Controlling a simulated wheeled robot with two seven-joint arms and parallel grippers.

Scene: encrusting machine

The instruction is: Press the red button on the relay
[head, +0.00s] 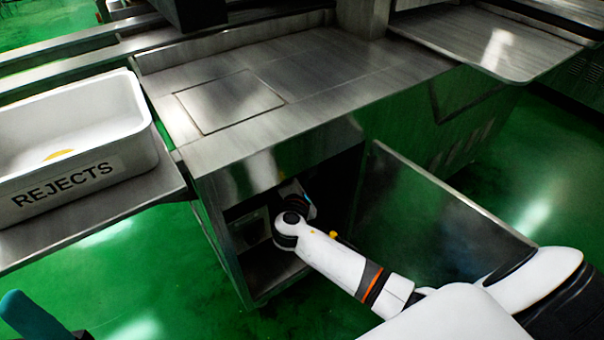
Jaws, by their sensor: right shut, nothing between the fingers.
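The open cabinet (216,258) under the steel machine top has a dark inside. A grey box-like shape (249,232) shows dimly in it, left of my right wrist; I cannot tell if it is the relay. I see no red button; my arm and the shadow hide part of the inside. My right gripper (304,199) reaches into the cabinet opening, beyond the wrist. It is shut and empty, and its fingertips are hard to make out. A teal and dark part at the lower left corner seems to be my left gripper (30,318), mostly cut off by the frame.
The cabinet door (440,215) stands open right of my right arm. A white REJECTS bin (140,155) sits on a steel shelf (165,190) at the left. The steel top (330,60) overhangs the opening. Green floor (170,270) is clear below the shelf.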

